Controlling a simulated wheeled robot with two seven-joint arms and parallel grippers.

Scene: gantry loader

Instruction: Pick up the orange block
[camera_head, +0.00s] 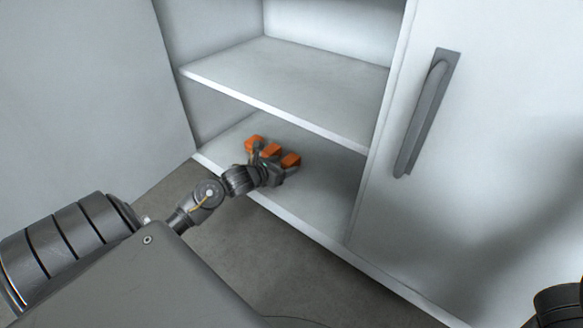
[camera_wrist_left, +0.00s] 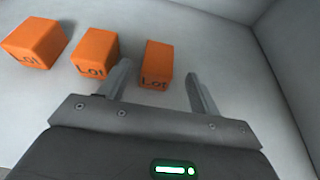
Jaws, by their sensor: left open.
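Three orange blocks stand in a row on the bottom shelf of the cabinet: a left one (camera_head: 253,143), a middle one (camera_head: 271,151) and a right one (camera_head: 290,160). The left wrist view also shows the left block (camera_wrist_left: 35,42), the middle block (camera_wrist_left: 96,52) and the right block (camera_wrist_left: 157,62), each with dark lettering on its front. My left gripper (camera_wrist_left: 158,70) is open and empty. In that view its fingers point toward the right block, one to each side of it. I cannot tell how deep they reach. The head view shows the left gripper (camera_head: 268,166) just in front of the blocks.
A middle shelf (camera_head: 290,85) lies above the blocks and limits the height. A closed cabinet door (camera_head: 480,150) with a grey handle (camera_head: 425,115) stands at the right. A pale panel (camera_head: 85,90) is at the left. The bottom shelf (camera_head: 325,195) is bare right of the blocks.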

